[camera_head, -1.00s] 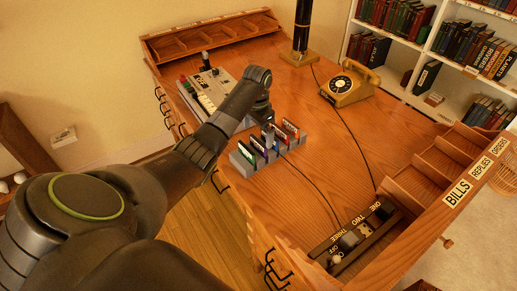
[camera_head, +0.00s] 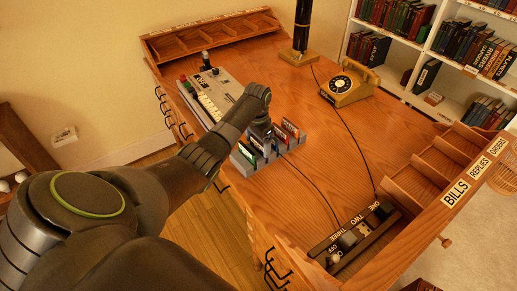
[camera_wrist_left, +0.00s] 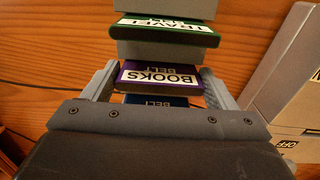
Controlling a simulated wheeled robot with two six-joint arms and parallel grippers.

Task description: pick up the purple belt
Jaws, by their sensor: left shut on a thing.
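The purple belt (camera_wrist_left: 160,76) is a flat cartridge with a white "BOOKS" label, seen in the left wrist view. My left gripper (camera_wrist_left: 158,88) is shut on it, one grey finger at each end. In the head view my left gripper (camera_head: 262,133) is over the middle of the grey rack (camera_head: 266,162) and hides the purple belt there. A green belt labelled "TRAVEL" (camera_wrist_left: 165,32) stands on one side of it and a blue belt (camera_wrist_left: 157,101) on the other. I cannot tell whether the purple belt is clear of its slot. My right gripper is not in view.
A grey machine with light keys (camera_head: 208,95) stands behind the rack. A yellow telephone (camera_head: 350,85) and a black switch strip (camera_head: 350,237) are farther right, with dark cords across the desk (camera_head: 310,130). Wooden pigeonholes (camera_head: 425,170) line the right edge.

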